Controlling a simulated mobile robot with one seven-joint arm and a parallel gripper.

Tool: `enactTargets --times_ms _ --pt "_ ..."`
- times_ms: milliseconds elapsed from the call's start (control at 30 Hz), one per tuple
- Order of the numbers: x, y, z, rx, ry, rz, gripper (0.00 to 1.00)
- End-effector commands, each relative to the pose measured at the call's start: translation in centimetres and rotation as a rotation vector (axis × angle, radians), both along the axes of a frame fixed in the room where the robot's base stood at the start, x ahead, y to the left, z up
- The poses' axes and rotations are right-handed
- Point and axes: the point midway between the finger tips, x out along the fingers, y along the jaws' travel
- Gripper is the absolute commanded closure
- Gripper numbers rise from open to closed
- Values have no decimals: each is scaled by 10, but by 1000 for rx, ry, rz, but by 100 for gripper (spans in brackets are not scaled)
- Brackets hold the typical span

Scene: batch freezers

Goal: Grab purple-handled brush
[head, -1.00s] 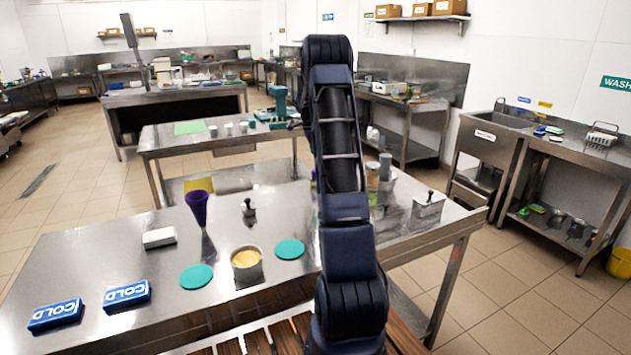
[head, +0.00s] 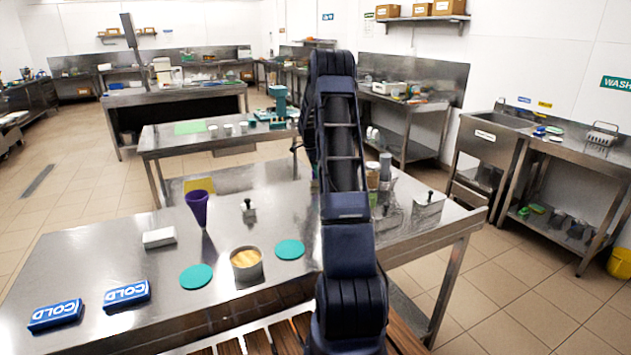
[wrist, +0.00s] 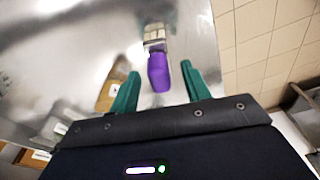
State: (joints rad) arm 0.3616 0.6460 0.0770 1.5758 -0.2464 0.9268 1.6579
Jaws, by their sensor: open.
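The purple-handled brush (wrist: 158,73) shows in the wrist view, lying on a shiny metal surface. Its purple handle points toward my gripper and its pale head (wrist: 154,36) points away. My gripper (wrist: 160,78) is open, with one green finger on each side of the handle's line. The handle appears between the fingertips with gaps on both sides; I cannot tell the height between them. In the head view I cannot make out the brush or my gripper, as my arm covers that part of the table.
A brown box-like thing (wrist: 112,92) is near the left finger.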

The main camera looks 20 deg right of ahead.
Motion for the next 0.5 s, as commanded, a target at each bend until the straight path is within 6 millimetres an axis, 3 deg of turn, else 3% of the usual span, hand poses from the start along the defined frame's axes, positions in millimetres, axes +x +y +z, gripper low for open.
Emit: enactTargets --times_ms 100,333,500 --pt "-1 -1 -11 1 1 0 53" --pt "-1 -2 -12 0 0 -1 55" --pt "-1 -2 -12 0 0 0 88"
